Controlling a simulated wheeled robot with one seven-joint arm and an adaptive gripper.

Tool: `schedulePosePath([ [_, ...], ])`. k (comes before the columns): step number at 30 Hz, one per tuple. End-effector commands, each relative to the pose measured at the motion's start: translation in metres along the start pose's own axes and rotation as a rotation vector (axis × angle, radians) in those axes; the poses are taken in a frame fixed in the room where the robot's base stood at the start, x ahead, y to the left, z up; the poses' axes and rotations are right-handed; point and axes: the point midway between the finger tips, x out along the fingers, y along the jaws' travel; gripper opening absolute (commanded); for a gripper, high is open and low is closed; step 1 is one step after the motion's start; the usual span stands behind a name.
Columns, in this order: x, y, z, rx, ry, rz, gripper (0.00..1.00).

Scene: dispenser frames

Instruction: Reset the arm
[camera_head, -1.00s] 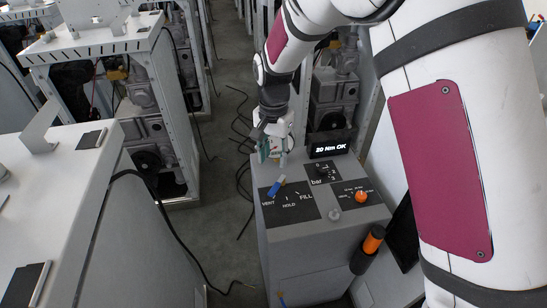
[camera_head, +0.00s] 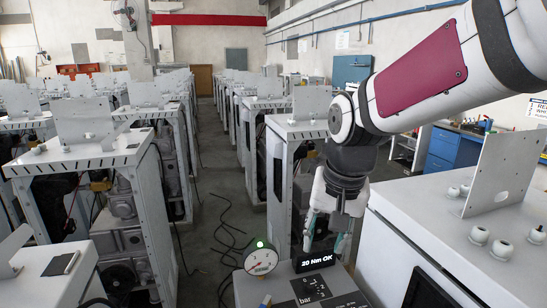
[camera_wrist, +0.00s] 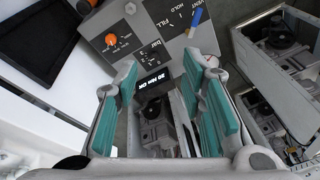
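My gripper (camera_head: 327,232) hangs from my arm at the right of the head view, fingers pointing down, just behind the control box. In the wrist view its two teal-padded fingers (camera_wrist: 168,115) stand wide apart with nothing between them. The grey control box (camera_head: 277,290) shows at the bottom of the head view, with a small display (camera_head: 316,261) reading "20 Nm OK". A round gauge with a green light (camera_head: 261,259) stands at the box's left rear. In the wrist view the box's panel (camera_wrist: 161,30) shows an orange knob (camera_wrist: 110,39) and a blue lever (camera_wrist: 195,17).
Rows of white dispenser frames (camera_head: 83,157) stand on the left and ahead. A white cabinet top (camera_head: 440,225) with an upright plate (camera_head: 505,172) and pale knobs is close on the right. A floor aisle (camera_head: 215,190) with loose black cables runs between the rows.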

Motion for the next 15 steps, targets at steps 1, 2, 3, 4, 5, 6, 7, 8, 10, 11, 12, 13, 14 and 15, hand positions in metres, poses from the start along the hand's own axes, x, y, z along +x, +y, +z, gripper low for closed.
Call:
schedulePosePath([
  [1, -0.017, 0.013, 0.008, -0.015, 0.027, -0.008, 0.37],
  [2, -0.024, 0.021, 0.014, -0.027, 0.04, -0.01, 0.37],
  [3, -0.034, 0.03, 0.021, -0.044, 0.057, -0.012, 0.37],
  [4, -0.04, 0.036, 0.026, -0.056, 0.071, -0.013, 0.37],
  [5, -0.046, 0.043, 0.033, -0.068, 0.084, -0.014, 0.37],
  [6, -0.054, 0.052, 0.041, -0.083, 0.103, -0.013, 0.37],
  [7, -0.06, 0.058, 0.047, -0.096, 0.117, -0.013, 0.37],
  [8, -0.065, 0.064, 0.054, -0.107, 0.131, -0.011, 0.37],
  [10, -0.074, 0.079, 0.07, -0.136, 0.162, -0.006, 0.37],
  [11, -0.078, 0.084, 0.076, -0.149, 0.176, -0.003, 0.37],
  [12, -0.082, 0.091, 0.085, -0.164, 0.193, 0.003, 0.37],
  [13, -0.084, 0.096, 0.092, -0.175, 0.205, 0.007, 0.37],
  [14, -0.086, 0.1, 0.098, -0.187, 0.217, 0.012, 0.37],
  [15, -0.088, 0.106, 0.106, -0.199, 0.23, 0.018, 0.37],
])
